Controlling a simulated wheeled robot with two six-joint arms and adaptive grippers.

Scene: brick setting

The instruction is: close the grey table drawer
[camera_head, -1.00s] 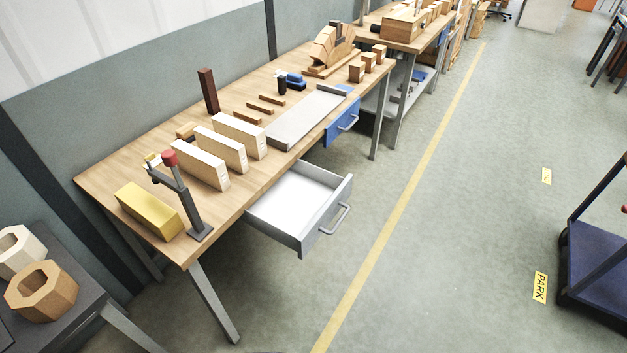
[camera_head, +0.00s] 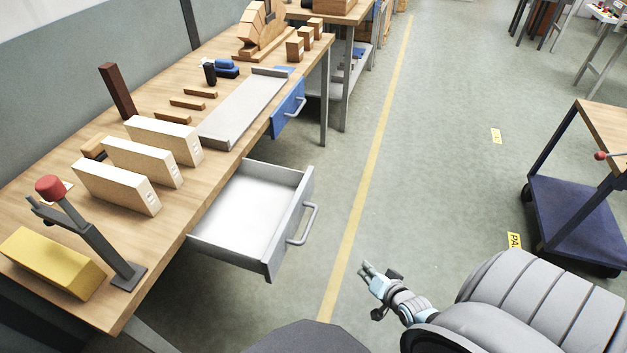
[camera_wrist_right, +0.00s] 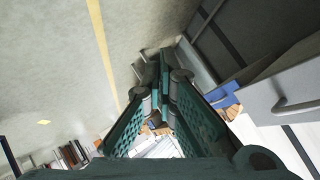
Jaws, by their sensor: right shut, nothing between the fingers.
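The grey table drawer (camera_head: 290,232) stands pulled out from under the wooden workbench, its pale interior empty. Its bar handle (camera_head: 306,222) faces the aisle. My right gripper (camera_head: 367,270) is to the right of the drawer front, apart from it, shut and empty. In the right wrist view the closed teal fingers (camera_wrist_right: 162,75) fill the middle, and the grey drawer front (camera_wrist_right: 255,108) with its handle (camera_wrist_right: 296,105) shows at the right, clear of the fingers. My left gripper is not in view.
The workbench (camera_head: 225,65) holds white blocks (camera_head: 115,186), a yellow block (camera_head: 50,262), a red-topped clamp (camera_head: 95,235) and a grey tray (camera_head: 240,112). A blue drawer (camera_head: 287,108) is farther along. A blue trolley (camera_head: 575,215) stands right. The aisle floor (camera_head: 420,180) is clear.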

